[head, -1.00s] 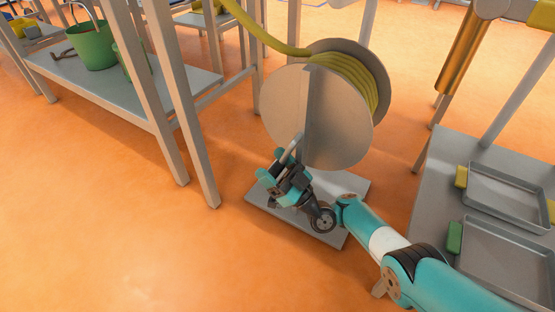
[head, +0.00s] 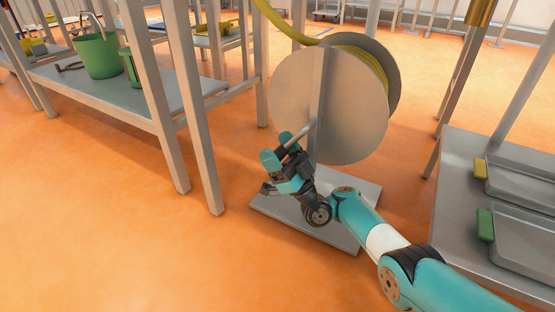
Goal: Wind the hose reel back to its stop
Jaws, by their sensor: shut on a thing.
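The hose reel (head: 350,125) is a large grey drum with round side plates, upright on a flat grey base plate (head: 335,232). A yellow-green hose (head: 370,66) is wound between the plates, and a length of it (head: 275,18) runs up and left out of the picture. A grey upright bar (head: 318,90) crosses the near plate. A grey crank handle (head: 300,131) sticks out at the near plate's lower left. My teal and black gripper (head: 279,149) is shut on the handle. Its fingers partly hide the handle's end.
A grey shelf (head: 115,100) on posts stands at left, holding a green bucket (head: 97,55) and a green container (head: 131,68). A grey table (head: 465,205) with grey trays (head: 525,235) stands at right. The orange floor in front is clear.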

